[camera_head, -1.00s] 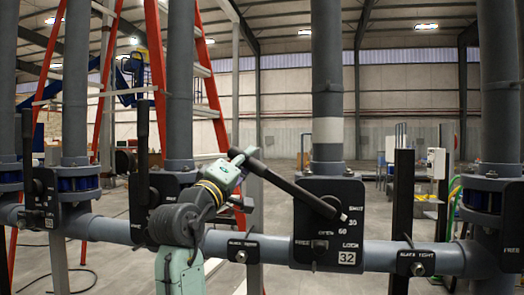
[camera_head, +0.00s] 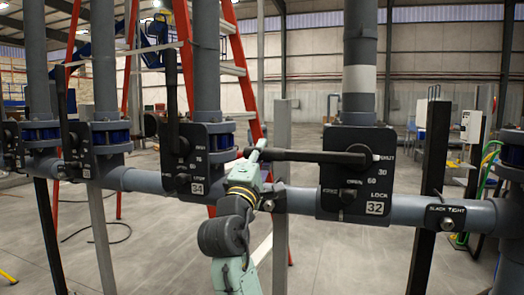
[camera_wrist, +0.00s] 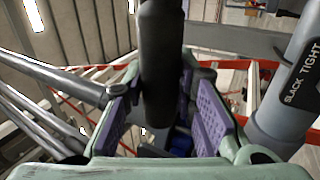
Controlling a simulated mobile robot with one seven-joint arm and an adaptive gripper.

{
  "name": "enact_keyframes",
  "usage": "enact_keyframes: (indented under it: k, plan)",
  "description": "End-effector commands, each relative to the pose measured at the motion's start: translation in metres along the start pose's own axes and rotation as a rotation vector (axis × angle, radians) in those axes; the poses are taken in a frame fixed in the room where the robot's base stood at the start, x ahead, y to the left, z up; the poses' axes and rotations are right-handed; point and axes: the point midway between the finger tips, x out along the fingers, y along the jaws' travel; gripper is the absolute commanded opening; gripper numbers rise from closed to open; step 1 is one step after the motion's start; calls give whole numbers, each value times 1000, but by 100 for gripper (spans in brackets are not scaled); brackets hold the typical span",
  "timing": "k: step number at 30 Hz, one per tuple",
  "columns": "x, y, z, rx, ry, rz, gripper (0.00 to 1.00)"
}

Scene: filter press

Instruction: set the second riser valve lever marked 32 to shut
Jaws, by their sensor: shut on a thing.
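The plate marked 32 (camera_head: 335,203) is on the second riser from the right. Its black lever (camera_head: 305,156) lies almost level, running left from its hub, and the small light tip at its right end (camera_head: 377,157) is beside the SHUT mark. My gripper (camera_head: 253,156) is shut on the lever's far left end. In the wrist view the dark lever grip (camera_wrist: 160,65) stands between the purple pads of my gripper (camera_wrist: 165,112). A small knob (camera_head: 347,196) sits low on the plate, between FREE and LOCK. The jaws partly hide the lever's end.
The plate marked 34 (camera_head: 200,143), with an upright lever (camera_head: 171,95), is to the left. A slack/tight plate (camera_head: 445,216) is at right. A red ladder (camera_head: 238,75) and grey posts (camera_head: 281,150) stand behind.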

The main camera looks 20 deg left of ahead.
Motion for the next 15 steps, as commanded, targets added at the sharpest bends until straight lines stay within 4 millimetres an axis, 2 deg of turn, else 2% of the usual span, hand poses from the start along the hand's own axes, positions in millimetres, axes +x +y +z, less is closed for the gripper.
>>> enact_keyframes:
  k: [10, 11, 15]
  plan:
    - [-3, -6, -3, -12, 5, -8, 0]
    - [-3, -6, -3, -12, 5, -9, 26]
    - [-2, -6, -3, -11, 4, -8, 36]
